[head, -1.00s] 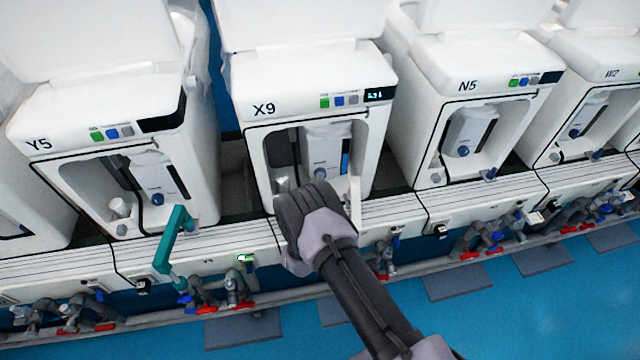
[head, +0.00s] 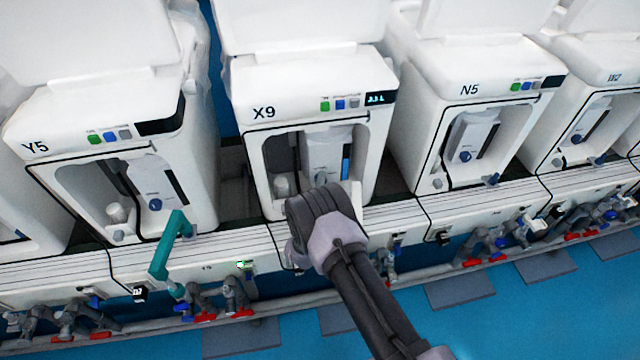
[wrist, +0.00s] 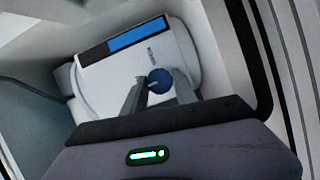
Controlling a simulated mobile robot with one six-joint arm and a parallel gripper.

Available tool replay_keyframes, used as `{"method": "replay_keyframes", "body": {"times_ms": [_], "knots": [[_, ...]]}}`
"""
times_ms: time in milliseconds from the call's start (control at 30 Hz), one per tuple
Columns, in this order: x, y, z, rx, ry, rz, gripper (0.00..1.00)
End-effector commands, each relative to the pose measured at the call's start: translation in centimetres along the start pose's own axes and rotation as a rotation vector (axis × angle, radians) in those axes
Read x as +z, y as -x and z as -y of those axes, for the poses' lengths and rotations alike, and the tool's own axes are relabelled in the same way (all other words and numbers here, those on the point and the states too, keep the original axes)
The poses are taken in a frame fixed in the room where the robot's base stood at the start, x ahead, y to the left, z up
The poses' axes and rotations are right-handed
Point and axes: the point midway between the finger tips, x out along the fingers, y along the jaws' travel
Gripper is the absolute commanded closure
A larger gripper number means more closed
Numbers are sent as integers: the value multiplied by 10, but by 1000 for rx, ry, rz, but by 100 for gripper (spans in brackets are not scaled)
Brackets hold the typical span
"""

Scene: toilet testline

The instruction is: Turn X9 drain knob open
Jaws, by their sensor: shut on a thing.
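The X9 unit (head: 300,90) is a white toilet test station with an open front bay, and its display is lit. Inside the bay is a white tank (head: 326,150) with a blue level strip; it also shows in the wrist view (wrist: 180,60). The round blue drain knob (wrist: 159,80) is on the tank's face. In the wrist view my gripper (wrist: 160,88) has its two fingers on either side of the knob, shut on it. In the head view my wrist (head: 322,215) hides the fingertips and the knob.
The bay's side walls (head: 374,150) stand close around my gripper. Unit Y5 (head: 100,110) is to the left and N5 (head: 480,100) to the right. A teal handle (head: 168,250) stands up at the lower left, above pipes and valves with red handles.

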Motion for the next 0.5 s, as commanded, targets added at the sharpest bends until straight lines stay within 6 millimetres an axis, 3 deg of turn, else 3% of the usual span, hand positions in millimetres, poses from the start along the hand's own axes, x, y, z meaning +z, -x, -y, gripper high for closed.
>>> {"method": "replay_keyframes", "body": {"times_ms": [267, 500], "knots": [[0, 0, -2, -28, -67, 1, 100], [1, 0, -4, -99, -236, 2, 100]]}}
